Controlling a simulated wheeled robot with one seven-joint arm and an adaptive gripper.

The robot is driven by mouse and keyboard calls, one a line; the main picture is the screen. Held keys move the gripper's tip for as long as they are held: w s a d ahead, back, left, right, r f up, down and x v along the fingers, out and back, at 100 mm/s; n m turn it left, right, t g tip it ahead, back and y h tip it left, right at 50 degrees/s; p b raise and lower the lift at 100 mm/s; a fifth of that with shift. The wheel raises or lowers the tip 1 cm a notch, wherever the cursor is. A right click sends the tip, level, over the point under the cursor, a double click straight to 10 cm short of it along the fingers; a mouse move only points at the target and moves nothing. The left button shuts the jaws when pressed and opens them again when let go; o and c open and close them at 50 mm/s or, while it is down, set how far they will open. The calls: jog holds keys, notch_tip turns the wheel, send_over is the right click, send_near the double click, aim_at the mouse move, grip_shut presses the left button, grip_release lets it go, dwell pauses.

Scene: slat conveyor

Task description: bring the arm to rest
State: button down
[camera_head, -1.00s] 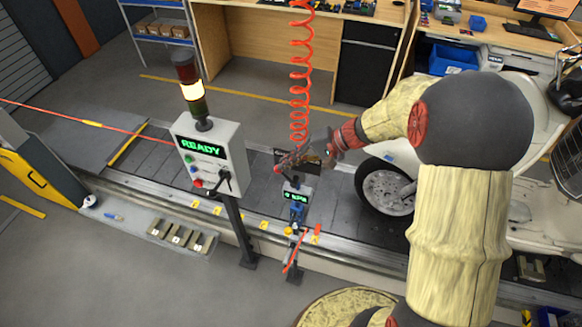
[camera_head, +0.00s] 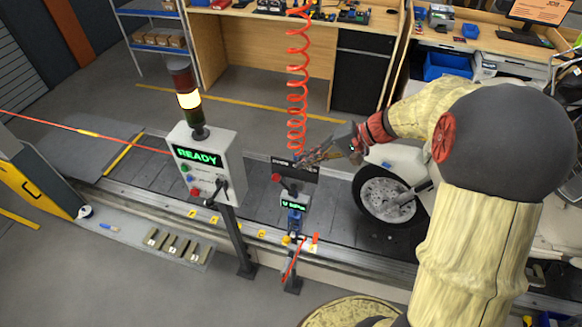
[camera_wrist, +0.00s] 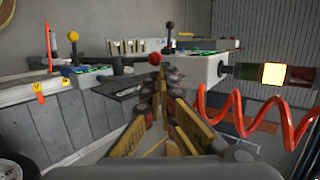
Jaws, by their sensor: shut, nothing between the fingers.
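My arm reaches in from the right in the head view, with my gripper (camera_head: 308,161) above the conveyor, just behind the small post station (camera_head: 293,205) with its green display. The gripper looks shut and empty. In the wrist view its fingers (camera_wrist: 163,82) converge with nothing visible between them. The red coiled hose (camera_head: 296,85) hangs right by the gripper in the head view, and shows to the right of the fingers in the wrist view (camera_wrist: 245,128). Whether hose and gripper touch cannot be told.
A control box (camera_head: 205,165) reading READY, with a lit stack light (camera_head: 189,99), stands left of the gripper. A white vehicle body with a wheel (camera_head: 385,197) sits on the slat conveyor (camera_head: 260,180) at right. A workbench (camera_head: 265,45) stands behind.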

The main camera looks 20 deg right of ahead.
jog(key=shift+v, duration=2.05)
jog(key=s+f+g+h+b, duration=0.35)
jog(key=s+f+h, duration=0.3)
jog(key=s, duration=0.55)
jog(key=s+a+f+n+t+h+b, duration=0.3)
jog(key=s+a+n+t+b, duration=0.2)
jog(key=b, duration=0.9)
jog(key=s+a+n, duration=0.1)
jog(key=s+a, duration=0.1)
jog(key=shift+s, duration=0.35)
